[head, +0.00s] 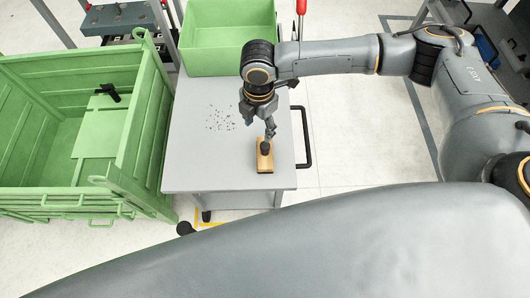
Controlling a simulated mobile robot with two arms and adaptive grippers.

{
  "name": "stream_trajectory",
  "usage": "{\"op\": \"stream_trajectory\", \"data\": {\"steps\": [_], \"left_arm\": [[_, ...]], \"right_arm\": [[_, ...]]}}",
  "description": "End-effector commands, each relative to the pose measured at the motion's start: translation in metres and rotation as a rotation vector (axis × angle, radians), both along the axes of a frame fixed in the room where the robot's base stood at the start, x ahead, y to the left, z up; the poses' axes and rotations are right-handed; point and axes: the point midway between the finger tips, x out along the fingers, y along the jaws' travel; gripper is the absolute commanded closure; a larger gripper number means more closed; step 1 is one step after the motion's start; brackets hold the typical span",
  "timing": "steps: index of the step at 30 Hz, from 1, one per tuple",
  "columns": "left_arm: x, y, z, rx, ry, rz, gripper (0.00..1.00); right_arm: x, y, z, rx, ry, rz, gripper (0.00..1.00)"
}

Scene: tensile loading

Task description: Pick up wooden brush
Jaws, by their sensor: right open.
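The wooden brush (265,164) lies on the grey cart top, near its front right part. It has a tan wooden body and a dark knob-like top. My right gripper (268,140) points down right above the brush, with its fingers open around or just above the dark top. I cannot tell whether the fingers touch it. The arm comes in from the right. My left gripper does not show.
The grey cart (190,165) has small dark bits (220,118) scattered on it and a black handle on its right. A green bin (225,45) stands at its back. A large green crate (125,150) stands close at the left.

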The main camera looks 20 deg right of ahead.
Motion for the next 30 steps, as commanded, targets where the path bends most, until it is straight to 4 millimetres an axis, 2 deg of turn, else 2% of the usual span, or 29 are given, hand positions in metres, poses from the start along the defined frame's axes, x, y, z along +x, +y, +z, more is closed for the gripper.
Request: {"op": "stream_trajectory", "data": {"steps": [4,15,23,30], "left_arm": [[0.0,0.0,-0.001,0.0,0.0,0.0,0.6],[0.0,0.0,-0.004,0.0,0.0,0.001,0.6],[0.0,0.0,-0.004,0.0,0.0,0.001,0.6],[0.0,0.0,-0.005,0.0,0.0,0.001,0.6]], "right_arm": [[0.006,-0.011,-0.006,-0.022,0.005,0.0,0.44],[0.006,-0.011,-0.073,-0.021,0.005,0.0,0.44],[0.007,-0.014,-0.092,-0.022,0.003,0.0,0.44],[0.008,-0.02,-0.127,-0.02,0.004,0.001,0.44]]}}
